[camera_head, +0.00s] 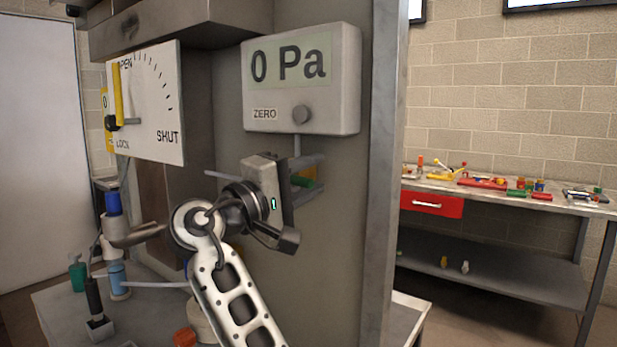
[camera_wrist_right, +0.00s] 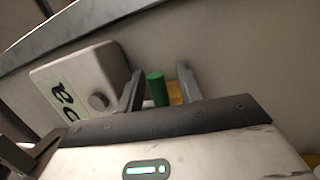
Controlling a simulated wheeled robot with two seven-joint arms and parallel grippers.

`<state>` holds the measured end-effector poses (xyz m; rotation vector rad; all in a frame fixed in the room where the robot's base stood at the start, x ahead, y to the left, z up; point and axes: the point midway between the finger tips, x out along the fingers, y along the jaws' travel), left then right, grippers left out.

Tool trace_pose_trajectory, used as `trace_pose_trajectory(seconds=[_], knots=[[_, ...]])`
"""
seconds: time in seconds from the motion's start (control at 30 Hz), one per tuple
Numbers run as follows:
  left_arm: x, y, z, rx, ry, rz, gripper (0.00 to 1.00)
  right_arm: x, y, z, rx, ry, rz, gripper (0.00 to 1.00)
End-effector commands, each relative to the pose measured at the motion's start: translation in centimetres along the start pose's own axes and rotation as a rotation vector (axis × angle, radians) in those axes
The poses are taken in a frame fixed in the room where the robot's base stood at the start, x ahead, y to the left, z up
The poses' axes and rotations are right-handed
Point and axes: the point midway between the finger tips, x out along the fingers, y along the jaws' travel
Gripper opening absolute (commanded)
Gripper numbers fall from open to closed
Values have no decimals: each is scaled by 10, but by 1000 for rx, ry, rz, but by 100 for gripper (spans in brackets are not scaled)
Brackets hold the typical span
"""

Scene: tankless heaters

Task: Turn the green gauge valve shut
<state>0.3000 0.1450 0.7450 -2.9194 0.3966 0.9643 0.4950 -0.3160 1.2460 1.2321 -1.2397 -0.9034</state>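My right gripper (camera_head: 312,178) reaches toward the grey panel, just below the pressure display. Its two fingers are apart. A small green valve handle (camera_head: 302,181) shows between them, with a yellow part behind it. In the right wrist view, the green handle (camera_wrist_right: 157,88) stands upright between the fingertips, with a visible gap to the right finger and a narrow one to the left. A white dial plate (camera_head: 150,100) at left reads OPEN and SHUT; its yellow pointer (camera_head: 117,95) stands near OPEN. My left gripper is not seen.
A display box (camera_head: 300,78) reading 0 Pa hangs just above the right gripper, with a round knob (camera_head: 301,114). Bottles and tools (camera_head: 113,212) stand on the lower left surface. A workbench (camera_head: 500,204) with small coloured items stands at right.

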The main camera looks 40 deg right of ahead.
Motion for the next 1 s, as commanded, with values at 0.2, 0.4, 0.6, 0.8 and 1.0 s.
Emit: trace_pose_trajectory(seconds=[0.2,0.4,0.6,0.8,1.0], knots=[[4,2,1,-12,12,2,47,-26,-2,-1,0,4,-1,36],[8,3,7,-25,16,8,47,-74,-3,-1,0,7,-2,36],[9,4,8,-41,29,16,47,-121,-2,-1,-1,5,-1,36],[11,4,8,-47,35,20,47,-150,-1,0,-1,3,-1,36],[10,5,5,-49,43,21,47,-159,0,0,0,2,1,36]])
